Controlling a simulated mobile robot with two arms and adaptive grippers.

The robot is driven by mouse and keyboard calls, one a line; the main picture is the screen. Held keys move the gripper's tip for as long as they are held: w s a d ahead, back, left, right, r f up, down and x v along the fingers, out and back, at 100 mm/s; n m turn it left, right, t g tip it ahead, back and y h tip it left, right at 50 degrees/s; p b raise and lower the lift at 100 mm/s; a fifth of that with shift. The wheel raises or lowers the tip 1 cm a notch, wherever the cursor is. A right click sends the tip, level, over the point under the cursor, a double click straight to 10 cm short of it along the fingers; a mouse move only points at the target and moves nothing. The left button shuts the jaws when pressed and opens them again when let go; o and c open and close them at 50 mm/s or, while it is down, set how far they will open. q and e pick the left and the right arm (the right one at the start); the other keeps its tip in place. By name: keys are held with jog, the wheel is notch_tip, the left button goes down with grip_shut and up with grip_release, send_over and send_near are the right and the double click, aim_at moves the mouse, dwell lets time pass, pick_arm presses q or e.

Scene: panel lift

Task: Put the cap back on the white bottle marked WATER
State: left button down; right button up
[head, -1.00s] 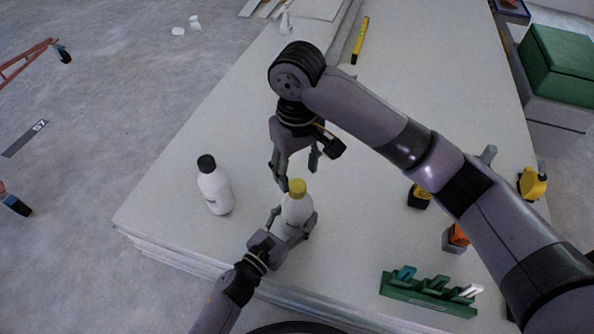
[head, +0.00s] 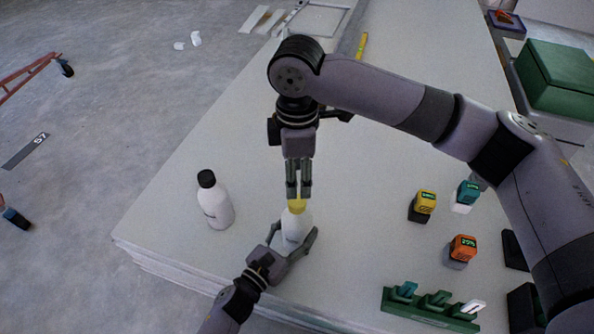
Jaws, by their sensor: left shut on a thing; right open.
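A white bottle (head: 296,228) stands on the panel near its front edge. My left gripper (head: 293,238) is shut around its body. A yellow cap (head: 297,205) is at the top of this bottle; whether it is screwed on I cannot tell. My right gripper (head: 298,194) is open and points down, its fingertips right at the cap; I cannot tell whether they touch it. A second white bottle (head: 216,206) with a black cap (head: 206,178) stands upright to the left. The lettering on both bottles is too small to read or hidden.
Yellow (head: 424,202), teal (head: 467,192) and orange (head: 462,247) topped blocks stand on the panel at right. A green rack (head: 430,310) is at the front right. A yellow level (head: 361,45) lies farther back. The panel (head: 200,145) is clear behind the black-capped bottle.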

aim_at(297, 201)
dwell(0.3)
jog(key=shift+f, duration=4.05)
grip_shut()
jog(key=shift+o, duration=0.7)
grip_release()
notch_tip(297, 201, up, 12)
